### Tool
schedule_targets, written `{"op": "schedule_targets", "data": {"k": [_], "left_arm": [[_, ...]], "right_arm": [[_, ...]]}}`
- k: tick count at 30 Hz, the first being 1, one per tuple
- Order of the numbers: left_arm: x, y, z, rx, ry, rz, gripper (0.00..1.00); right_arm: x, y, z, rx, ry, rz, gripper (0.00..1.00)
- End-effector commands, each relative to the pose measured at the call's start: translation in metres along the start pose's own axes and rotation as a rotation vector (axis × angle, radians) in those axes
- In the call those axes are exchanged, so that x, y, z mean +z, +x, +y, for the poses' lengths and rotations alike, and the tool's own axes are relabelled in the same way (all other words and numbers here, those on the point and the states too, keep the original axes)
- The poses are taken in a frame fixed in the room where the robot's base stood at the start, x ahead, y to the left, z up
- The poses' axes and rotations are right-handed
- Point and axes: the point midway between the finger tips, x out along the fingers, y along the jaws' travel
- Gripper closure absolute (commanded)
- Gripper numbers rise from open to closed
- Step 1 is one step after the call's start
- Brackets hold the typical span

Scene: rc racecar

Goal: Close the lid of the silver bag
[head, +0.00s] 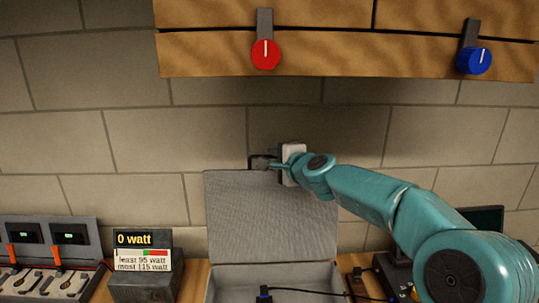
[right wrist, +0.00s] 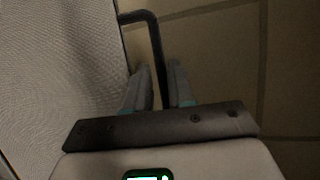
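The silver bag (head: 211,272) stands open on the wooden worktop. Its grey textured lid (head: 262,212) stands upright against the wall side, and fills the left of the right wrist view (right wrist: 55,80). A dark handle (head: 256,157) sticks up at the lid's top edge. My right gripper (head: 277,166) is at this handle. In the right wrist view, the handle bar (right wrist: 155,45) runs between my two fingers (right wrist: 160,75), which lie close on either side of it. The exact contact is dark and hard to see. My left gripper is not in view.
A black plug-like part (head: 264,296) with a cable lies in the bag's base. A watt display box (head: 145,265) stands left of the bag, with a switch panel (head: 45,260) farther left. A wooden shelf with red (head: 265,54) and blue (head: 474,61) knobs hangs above.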

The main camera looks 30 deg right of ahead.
Motion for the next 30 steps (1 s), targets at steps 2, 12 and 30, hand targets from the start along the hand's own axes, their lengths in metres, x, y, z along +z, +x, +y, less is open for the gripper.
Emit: {"op": "schedule_targets", "data": {"k": [2, 12, 30], "left_arm": [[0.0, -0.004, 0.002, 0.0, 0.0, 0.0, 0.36], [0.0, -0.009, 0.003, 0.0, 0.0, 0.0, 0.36], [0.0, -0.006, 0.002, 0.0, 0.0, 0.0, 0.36]], "right_arm": [[0.0, 0.016, -0.001, 0.001, 0.0, 0.0, 0.77], [-0.001, 0.043, -0.001, 0.0, -0.002, 0.0, 0.77], [0.002, 0.042, -0.001, -0.009, -0.003, 0.001, 1.0]]}}
